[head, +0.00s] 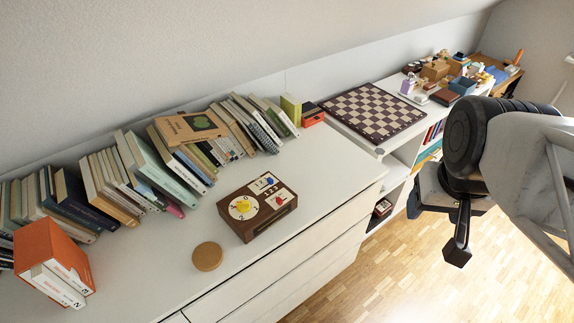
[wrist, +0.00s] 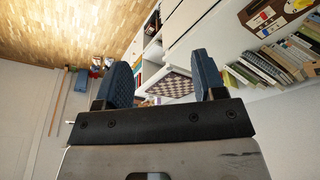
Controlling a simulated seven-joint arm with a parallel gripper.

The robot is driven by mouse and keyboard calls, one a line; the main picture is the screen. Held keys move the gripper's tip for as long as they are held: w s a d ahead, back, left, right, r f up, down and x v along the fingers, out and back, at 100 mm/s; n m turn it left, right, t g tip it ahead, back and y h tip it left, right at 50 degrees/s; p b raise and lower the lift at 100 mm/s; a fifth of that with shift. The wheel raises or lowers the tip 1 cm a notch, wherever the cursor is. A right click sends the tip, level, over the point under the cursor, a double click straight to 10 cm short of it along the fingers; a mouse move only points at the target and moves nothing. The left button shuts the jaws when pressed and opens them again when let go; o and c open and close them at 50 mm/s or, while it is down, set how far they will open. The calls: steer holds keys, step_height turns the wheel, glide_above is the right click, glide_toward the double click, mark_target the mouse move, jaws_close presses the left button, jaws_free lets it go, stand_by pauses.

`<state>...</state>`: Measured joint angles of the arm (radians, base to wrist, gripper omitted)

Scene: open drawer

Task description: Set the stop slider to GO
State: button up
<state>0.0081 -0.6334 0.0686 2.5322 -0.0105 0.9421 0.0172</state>
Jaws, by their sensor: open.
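A brown wooden box (head: 257,205) lies on the white dresser top. It has a white round dial with a yellow centre and two white panels with small coloured marks. Which mark is the stop slider, and its setting, are too small to tell. The box also shows at the top right of the wrist view (wrist: 274,14), cut by the frame edge. My gripper (head: 437,228) hangs over the floor, right of the dresser and well apart from the box. In the wrist view its two blue fingers (wrist: 165,80) stand wide apart with nothing between them.
A round cork disc (head: 207,256) lies left of the box on the dresser top (head: 325,165). Rows of books (head: 150,175) line the wall behind. An orange box (head: 52,255) stands at the left. A chessboard (head: 374,112) lies on the shelf top further right.

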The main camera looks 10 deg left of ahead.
steer(key=shift+c, duration=0.3)
steer(key=shift+w, duration=0.1)
steer(key=c, duration=0.4)
steer(key=w+a+f+n+g, duration=0.1)
steer(key=w+a+f+n, duration=0.2)
steer(key=w+a+f, duration=0.3)
steer(key=w+a+f+n, duration=0.3)
steer(key=w+a+f, duration=0.3)
steer(key=a, duration=0.7)
steer(key=w+a+f+n+g, duration=0.1)
steer(key=w+a+f+n, duration=0.3)
steer(key=w+a+f, duration=0.2)
steer(key=shift+w+a+f+g, duration=0.1)
steer(key=shift+w+a, duration=0.25)
steer(key=shift+a, duration=0.2)
steer(key=shift+w+a+r+g, duration=0.1)
steer(key=shift+w+a, duration=0.25)
steer(key=shift+a, duration=0.25)
steer(key=shift+w+a+f+g, duration=0.1)
steer(key=shift+w+a, duration=0.25)
steer(key=shift+a, duration=0.2)
steer(key=shift+a+f, duration=0.35)
steer(key=shift+a, duration=0.05)
steer(key=shift+f, duration=0.15)
